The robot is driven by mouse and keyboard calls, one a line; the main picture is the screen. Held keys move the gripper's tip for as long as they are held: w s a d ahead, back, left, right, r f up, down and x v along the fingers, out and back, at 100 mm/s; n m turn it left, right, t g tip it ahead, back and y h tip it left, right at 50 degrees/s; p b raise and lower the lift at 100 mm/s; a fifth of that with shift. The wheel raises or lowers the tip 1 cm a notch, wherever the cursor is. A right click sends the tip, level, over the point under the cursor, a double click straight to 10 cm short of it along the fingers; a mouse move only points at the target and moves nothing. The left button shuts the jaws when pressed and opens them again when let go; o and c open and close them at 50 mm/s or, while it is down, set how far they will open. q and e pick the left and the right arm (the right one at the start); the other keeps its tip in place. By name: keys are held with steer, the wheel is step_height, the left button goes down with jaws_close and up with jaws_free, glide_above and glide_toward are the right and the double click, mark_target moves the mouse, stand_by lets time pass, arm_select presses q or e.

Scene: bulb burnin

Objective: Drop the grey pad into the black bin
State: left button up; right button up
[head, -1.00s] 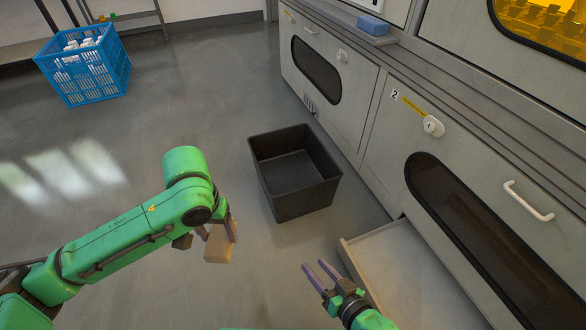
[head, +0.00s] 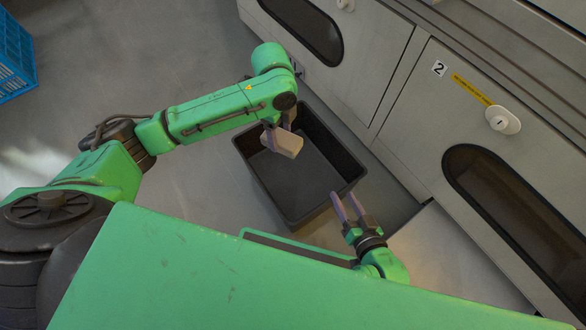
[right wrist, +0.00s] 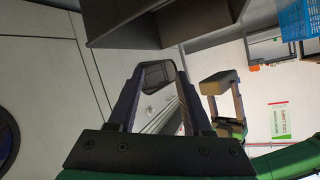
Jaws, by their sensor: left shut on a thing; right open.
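The grey pad (head: 287,145), a pale grey-beige block, is held in my left gripper (head: 280,133), which is shut on it. The pad's height above the bin is hard to tell. The right wrist view also shows the pad (right wrist: 220,82) in the left gripper, with the bin (right wrist: 165,22) at the top. My right gripper (head: 346,198) is open and empty at the bin's right corner in the head view.
A grey cabinet (head: 400,85) with a door marked 2 stands beyond the bin. A blue crate (head: 12,55) is at the far left. Floor left of the bin is clear.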

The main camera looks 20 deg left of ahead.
steer(key=w+d+r+t+y+b, duration=0.1)
steer(key=w+r+t+b, duration=0.6)
steer(key=w+r, duration=0.55)
arm_select(q)
steer(key=w+d+f+m, duration=0.1)
steer(key=f+m, duration=0.3)
steer(key=m, duration=0.4)
steer(key=w+d+f+m, duration=0.1)
steer(key=w+f+m, duration=0.2)
steer(key=m, duration=0.6)
step_height(320, 180, down, 2)
steer(key=shift+w+f+b, duration=0.15)
steer(key=shift+w+b, duration=0.15)
steer(key=shift+b, duration=0.05)
steer(key=o, duration=1.3)
steer(key=shift+o, duration=0.5)
arm_select(e)
step_height(320, 180, up, 22)
steer(key=s+d+n+t+y, duration=0.2)
steer(key=d+t+y, duration=0.1)
steer(key=t, duration=0.4)
steer(key=shift+r+n, duration=0.25)
steer(key=shift+n, duration=0.05)
